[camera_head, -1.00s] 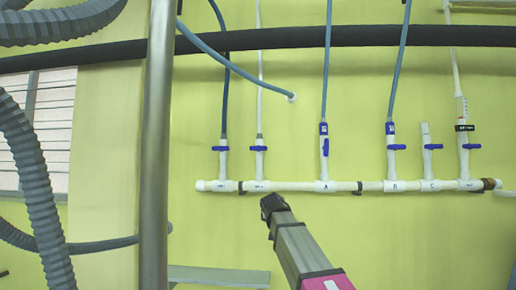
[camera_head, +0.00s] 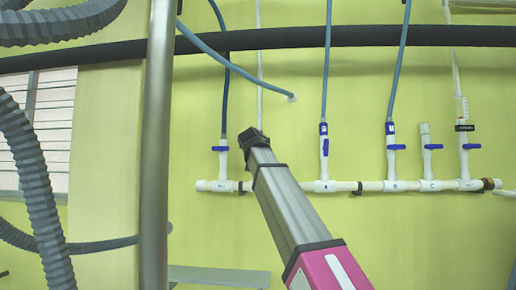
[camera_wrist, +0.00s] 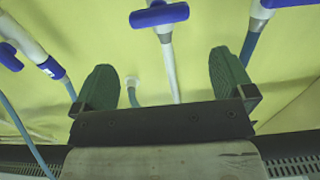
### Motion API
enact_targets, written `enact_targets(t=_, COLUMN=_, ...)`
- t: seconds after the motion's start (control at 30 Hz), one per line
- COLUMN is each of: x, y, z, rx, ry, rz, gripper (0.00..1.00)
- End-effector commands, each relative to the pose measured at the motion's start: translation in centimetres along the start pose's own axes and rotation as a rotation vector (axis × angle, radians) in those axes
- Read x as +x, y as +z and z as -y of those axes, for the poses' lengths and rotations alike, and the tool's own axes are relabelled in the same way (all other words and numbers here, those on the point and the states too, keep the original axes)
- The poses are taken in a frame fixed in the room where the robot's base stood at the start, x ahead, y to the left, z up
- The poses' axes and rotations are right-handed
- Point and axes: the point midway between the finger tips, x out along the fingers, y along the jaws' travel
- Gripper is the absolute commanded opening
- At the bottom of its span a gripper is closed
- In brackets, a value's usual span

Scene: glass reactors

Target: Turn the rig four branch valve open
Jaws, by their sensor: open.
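A white manifold pipe (camera_head: 340,186) runs along the wall with several blue-handled branch valves; I cannot read which label is rig four. The leftmost valve (camera_head: 221,149) has its handle across its pipe. The second valve from the left is hidden behind my gripper (camera_head: 252,138) in the head view. In the wrist view, which looks inverted, a blue handle (camera_wrist: 160,14) lies across a white pipe, ahead of and between my fingers. My gripper (camera_wrist: 163,74) is open, its green fingers apart, with nothing held. Whether they touch the pipe is unclear.
Valve A (camera_head: 325,147) has its handle along its pipe; further crosswise valves stand to the right, such as valve B (camera_head: 391,147). A black pipe (camera_head: 350,36) crosses above. A metal post (camera_head: 156,150) and grey corrugated hoses (camera_head: 35,180) occupy the left.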

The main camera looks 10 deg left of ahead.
Motion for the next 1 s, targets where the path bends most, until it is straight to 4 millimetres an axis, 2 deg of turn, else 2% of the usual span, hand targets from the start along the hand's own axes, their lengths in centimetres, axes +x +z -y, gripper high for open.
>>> enact_targets(t=0.3, x=5.5, y=-0.1, z=0.1, rx=-0.001, ry=0.001, rz=0.002, gripper=1.0)
enact_targets(t=0.5, x=8.5, y=0.0, z=0.1, rx=-0.001, ry=0.0, rz=0.002, gripper=1.0)
enact_targets(t=0.63, x=9.3, y=0.0, z=0.0, rx=0.0, ry=0.0, rz=0.001, gripper=1.0)
enact_targets(t=0.87, x=9.4, y=0.1, z=0.0, rx=0.0, ry=0.0, rz=0.001, gripper=1.0)
enact_targets(t=0.9, x=9.4, y=0.1, z=0.0, rx=0.0, ry=0.0, rz=0.001, gripper=0.97)
enact_targets(t=1.0, x=9.3, y=0.1, z=0.0, rx=0.0, ry=0.0, rz=0.001, gripper=0.65)
